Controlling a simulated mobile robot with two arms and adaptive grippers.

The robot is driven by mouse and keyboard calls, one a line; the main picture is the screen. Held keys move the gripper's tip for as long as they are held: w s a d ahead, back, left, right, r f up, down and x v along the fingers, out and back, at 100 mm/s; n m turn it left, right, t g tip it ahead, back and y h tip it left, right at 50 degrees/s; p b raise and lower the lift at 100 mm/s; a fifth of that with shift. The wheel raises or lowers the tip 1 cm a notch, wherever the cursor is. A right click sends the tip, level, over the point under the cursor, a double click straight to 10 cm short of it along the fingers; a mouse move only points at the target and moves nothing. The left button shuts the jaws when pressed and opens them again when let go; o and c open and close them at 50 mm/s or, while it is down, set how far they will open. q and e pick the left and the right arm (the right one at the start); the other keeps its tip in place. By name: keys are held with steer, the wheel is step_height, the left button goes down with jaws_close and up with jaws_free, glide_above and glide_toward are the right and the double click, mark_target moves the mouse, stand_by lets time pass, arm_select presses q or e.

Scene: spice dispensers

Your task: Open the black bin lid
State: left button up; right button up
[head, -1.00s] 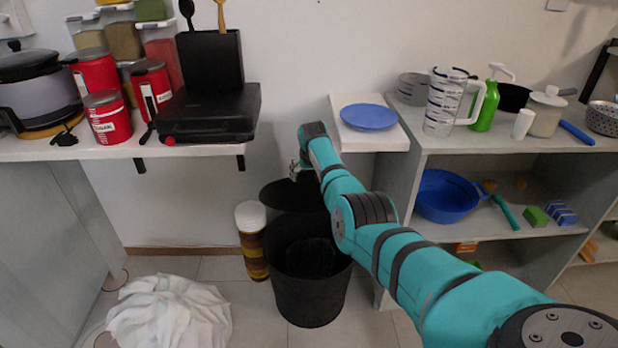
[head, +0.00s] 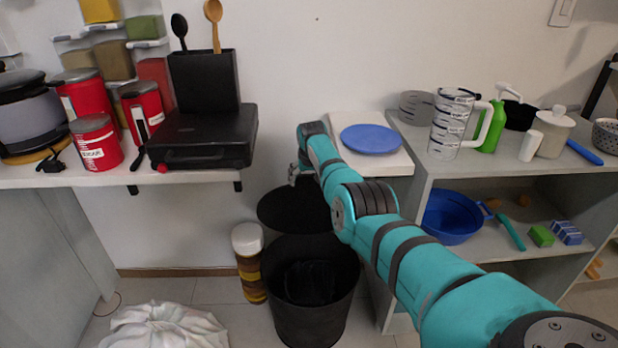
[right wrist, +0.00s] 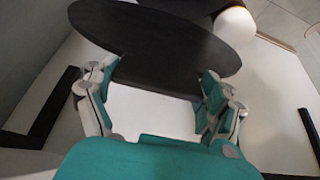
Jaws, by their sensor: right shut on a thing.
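The black bin (head: 308,322) stands on the floor between the counter and the shelf unit, and its dark inside shows. Its round black lid (head: 283,212) is tilted up at the back of the bin, against the wall side. In the right wrist view the lid (right wrist: 160,42) is a broad dark disc. My right gripper (head: 299,172) is at the lid's upper edge; in the right wrist view its fingers (right wrist: 158,74) are spread wide and hold the lid's edge. My right arm covers part of the lid. My left gripper is not in view.
A jar with a white cap (head: 248,252) stands close to the bin's left side.

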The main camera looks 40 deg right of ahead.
stand_by(0.3)
steer(key=o, duration=1.4)
steer(key=shift+f, duration=0.1)
steer(key=shift+o, duration=0.5)
steer(key=shift+w+f, duration=0.1)
steer(key=shift+r, duration=0.7)
steer(key=v, duration=1)
steer(key=shift+s+a+r, duration=0.2)
steer(key=shift+s, duration=0.2)
